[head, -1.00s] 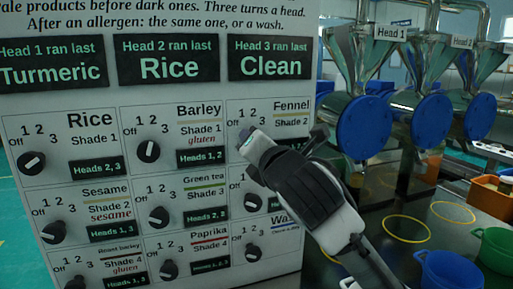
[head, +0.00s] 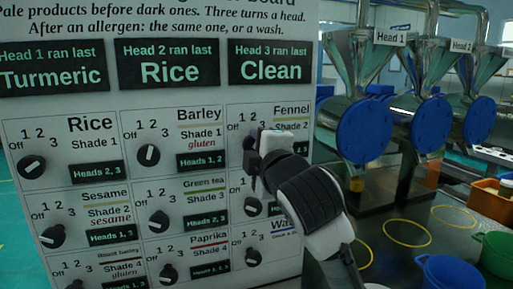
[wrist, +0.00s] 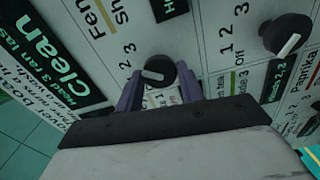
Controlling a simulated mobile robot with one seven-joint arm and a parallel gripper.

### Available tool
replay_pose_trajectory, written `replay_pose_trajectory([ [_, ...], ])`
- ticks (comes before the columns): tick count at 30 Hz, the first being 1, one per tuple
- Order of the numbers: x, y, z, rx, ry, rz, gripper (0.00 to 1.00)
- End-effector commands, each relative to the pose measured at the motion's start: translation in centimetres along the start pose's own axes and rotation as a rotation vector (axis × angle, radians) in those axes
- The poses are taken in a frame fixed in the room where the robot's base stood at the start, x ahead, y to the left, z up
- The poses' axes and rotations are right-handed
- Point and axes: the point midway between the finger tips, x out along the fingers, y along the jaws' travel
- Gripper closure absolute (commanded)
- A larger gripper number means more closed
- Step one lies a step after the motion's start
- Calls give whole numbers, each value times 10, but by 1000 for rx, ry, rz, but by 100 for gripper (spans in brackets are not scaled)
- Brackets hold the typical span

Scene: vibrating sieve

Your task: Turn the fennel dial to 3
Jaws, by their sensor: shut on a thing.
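The fennel dial (wrist: 155,72) is a round black knob with a white mark, on the white board under the Fennel label (head: 291,110). In the wrist view it sits between the two purple fingers of my gripper (wrist: 160,88), which is shut on it. Its white mark points left in that view, roughly toward the printed 2 (wrist: 124,64); the 3 (wrist: 130,48) is just above. In the head view my gripper (head: 252,150) is at the Fennel panel and hides most of the dial.
Blue-capped hoppers (head: 363,130) stand right of the board. A blue bucket (head: 450,274) and yellow rings (head: 407,232) are on the dark table.

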Motion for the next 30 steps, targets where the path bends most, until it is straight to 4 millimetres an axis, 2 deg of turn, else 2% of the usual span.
replay_pose_trajectory([
  [6,0,0,-1,183,1,-3,85],
  [15,0,0,0,356,0,-3,85],
  [30,0,-1,0,432,-1,-2,85],
])
